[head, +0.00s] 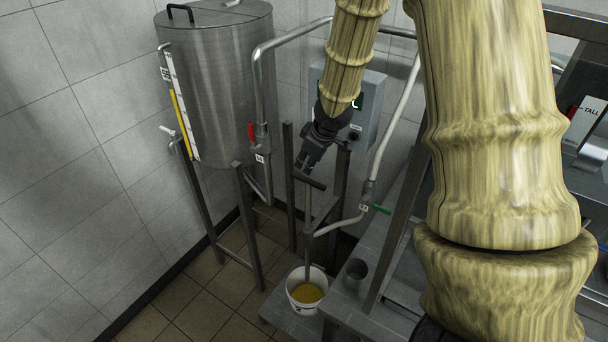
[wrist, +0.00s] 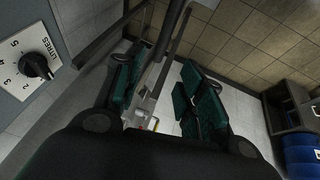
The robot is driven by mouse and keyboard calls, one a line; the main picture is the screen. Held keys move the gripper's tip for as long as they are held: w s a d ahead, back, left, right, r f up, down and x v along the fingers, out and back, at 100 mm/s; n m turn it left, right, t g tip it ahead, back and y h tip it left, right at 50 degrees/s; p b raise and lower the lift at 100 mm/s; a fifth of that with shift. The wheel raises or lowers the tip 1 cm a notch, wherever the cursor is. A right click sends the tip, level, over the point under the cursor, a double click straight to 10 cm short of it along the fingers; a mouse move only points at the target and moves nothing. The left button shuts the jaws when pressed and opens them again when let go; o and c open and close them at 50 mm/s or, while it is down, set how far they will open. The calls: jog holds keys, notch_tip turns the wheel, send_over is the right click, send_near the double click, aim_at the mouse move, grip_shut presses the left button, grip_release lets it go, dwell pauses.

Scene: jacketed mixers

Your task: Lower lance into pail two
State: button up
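The lance (head: 308,207) is an upright grey tube with a dark crossbar handle (head: 311,181) on top. A pale hose joins its side, and its lower end reaches the mouth of a white pail (head: 294,296) holding yellow liquid; its exact tip depth is hard to tell. My gripper (head: 304,164) is just above the handle, pointing down. In the wrist view my gripper (wrist: 160,95) has its two green-padded fingers spread apart. A grey tube (wrist: 165,60) runs through the gap between them, with no clear contact on either pad. The pail's number is not readable.
A steel jacketed vessel (head: 222,80) on legs stands left, with a red-handled valve (head: 251,133). A control box (head: 370,110) is behind my gripper; its litres dial (wrist: 36,65) shows in the wrist view.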

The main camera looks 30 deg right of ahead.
aim_at(300, 176)
jog(key=shift+p+x, duration=0.75)
jog(key=shift+x, duration=4.45)
grip_shut()
